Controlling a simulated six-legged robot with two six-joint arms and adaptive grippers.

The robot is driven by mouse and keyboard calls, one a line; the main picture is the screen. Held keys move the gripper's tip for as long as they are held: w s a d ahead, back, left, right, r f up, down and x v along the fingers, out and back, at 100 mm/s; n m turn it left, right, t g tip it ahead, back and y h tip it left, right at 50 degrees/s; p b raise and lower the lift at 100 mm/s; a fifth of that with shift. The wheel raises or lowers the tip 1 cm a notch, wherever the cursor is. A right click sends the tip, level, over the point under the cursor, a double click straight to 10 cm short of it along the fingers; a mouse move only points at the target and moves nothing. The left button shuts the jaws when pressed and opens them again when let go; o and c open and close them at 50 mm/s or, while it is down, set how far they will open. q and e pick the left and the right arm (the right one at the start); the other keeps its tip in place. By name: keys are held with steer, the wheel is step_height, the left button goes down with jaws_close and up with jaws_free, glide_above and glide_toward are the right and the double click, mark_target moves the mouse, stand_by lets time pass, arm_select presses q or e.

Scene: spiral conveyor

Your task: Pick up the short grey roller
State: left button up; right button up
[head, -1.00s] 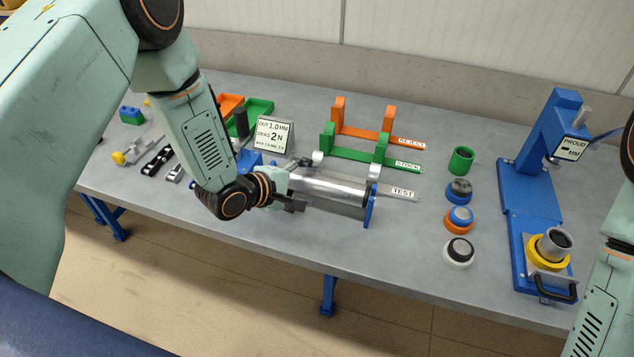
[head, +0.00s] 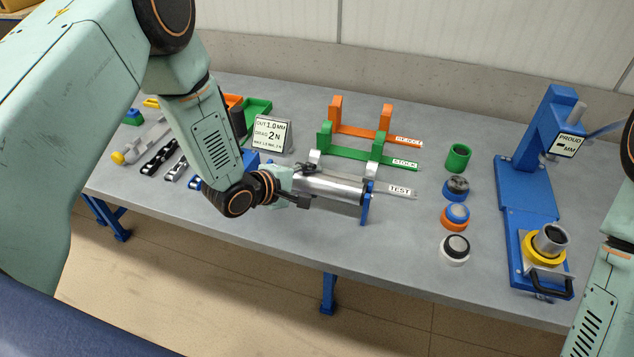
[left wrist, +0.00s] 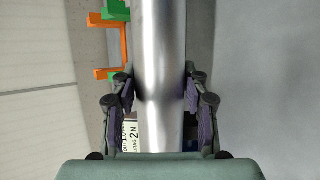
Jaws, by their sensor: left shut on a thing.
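A shiny grey metal roller (head: 338,188) lies near the front middle of the bench, at a blue end stand (head: 366,203). My left gripper (head: 304,184) is shut on the roller, one finger on its far side and one on its near side. In the left wrist view the roller (left wrist: 161,60) runs lengthwise between the two fingers (left wrist: 160,85). The gripper and wrist hide the roller's left end in the head view. I cannot tell whether the roller still rests on its stand. My right gripper is out of view; only part of that arm shows at the right edge.
A green rack (head: 345,152) and an orange rack (head: 358,132) stand behind the roller, beside a sign (head: 270,135). Several round pieces, including a green cup (head: 458,157), stand to the right. A blue press (head: 540,160) stands further right.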

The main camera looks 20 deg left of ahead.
arm_select(q)
steer(key=shift+a, duration=0.15)
jaws_close()
steer(key=shift+w, duration=0.1)
steer(key=shift+r, duration=0.15)
